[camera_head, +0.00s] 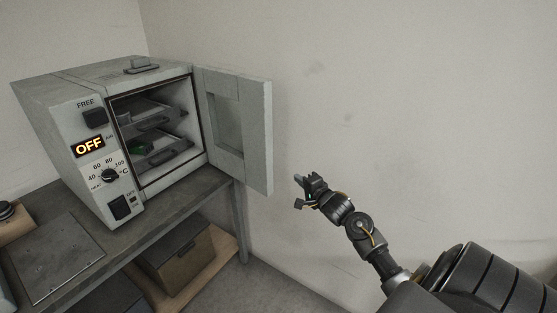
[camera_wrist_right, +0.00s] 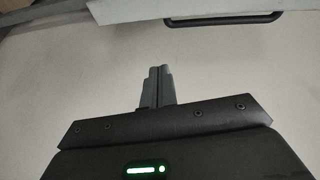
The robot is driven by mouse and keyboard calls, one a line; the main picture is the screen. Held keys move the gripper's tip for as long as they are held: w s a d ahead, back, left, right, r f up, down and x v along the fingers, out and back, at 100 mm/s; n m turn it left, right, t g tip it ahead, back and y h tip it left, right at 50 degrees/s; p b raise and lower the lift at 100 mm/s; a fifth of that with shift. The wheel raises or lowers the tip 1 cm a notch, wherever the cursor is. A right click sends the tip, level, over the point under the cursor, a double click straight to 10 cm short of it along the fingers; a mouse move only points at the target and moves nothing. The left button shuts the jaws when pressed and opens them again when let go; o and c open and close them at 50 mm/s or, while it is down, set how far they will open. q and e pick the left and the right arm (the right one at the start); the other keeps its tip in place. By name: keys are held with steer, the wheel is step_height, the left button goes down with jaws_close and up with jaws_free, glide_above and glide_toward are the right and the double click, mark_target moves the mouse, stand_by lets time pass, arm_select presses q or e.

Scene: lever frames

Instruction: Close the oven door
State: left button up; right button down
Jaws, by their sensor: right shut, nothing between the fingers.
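The oven (camera_head: 60,95) is a grey box on a dark table at the left of the head view. Its door (camera_head: 258,135) stands wide open, hinged at the right side of the opening and swung out to the right. My right gripper (camera_head: 299,179) is just right of the door's outer edge, apart from it, in front of the wall. In the right wrist view its fingers (camera_wrist_right: 157,72) are together with nothing between them. A dark handle (camera_wrist_right: 224,20) on a pale surface shows at the top of that view. My left gripper is not in view.
Inside the oven are racks (camera_head: 160,150) with a small green item (camera_head: 137,150). The table (camera_head: 190,200) has a metal plate (camera_head: 52,256) at its left. A brown box (camera_head: 175,258) sits on a lower shelf. The space between door and right arm is clear.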

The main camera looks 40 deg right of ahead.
step_height(320, 180, up, 7)
steer(key=m+t, duration=0.1)
steer(key=w+a+p, duration=0.2)
steer(key=w+p, duration=0.1)
steer(key=w, duration=0.6)
steer(key=shift+w+a+f, duration=0.1)
steer(key=shift+f, duration=0.05)
